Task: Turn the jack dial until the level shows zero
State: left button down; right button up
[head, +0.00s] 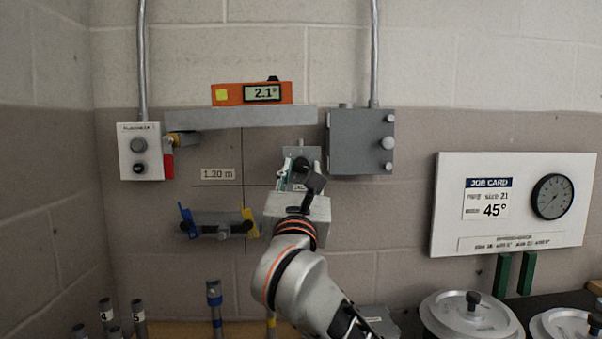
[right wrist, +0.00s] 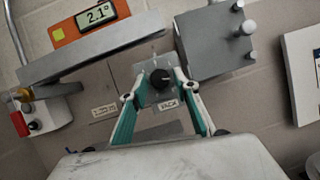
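The jack dial is a black round knob (right wrist: 161,78) on a grey wall plate, with a JACK label (right wrist: 168,105) below it. The level (head: 252,94) is an orange box on a grey bar (head: 240,118); its display reads 2.1°, and it also shows in the right wrist view (right wrist: 92,19). My right gripper (head: 298,174) is at the dial plate. In the right wrist view its teal fingers (right wrist: 161,82) stand apart, one on each side of the dial, with small gaps visible. In the head view the gripper partly hides the dial. My left gripper is not in view.
A grey box (head: 360,142) with side knobs is right of the dial. A white switch box (head: 141,152) is at left. Blue and yellow handles flank a bracket (head: 216,230) below. A job card board (head: 515,205) hangs at right, above round metal lids (head: 470,314).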

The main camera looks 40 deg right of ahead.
grip_shut()
jog(key=c, duration=0.6)
grip_release()
jog(key=c, duration=0.6)
grip_release()
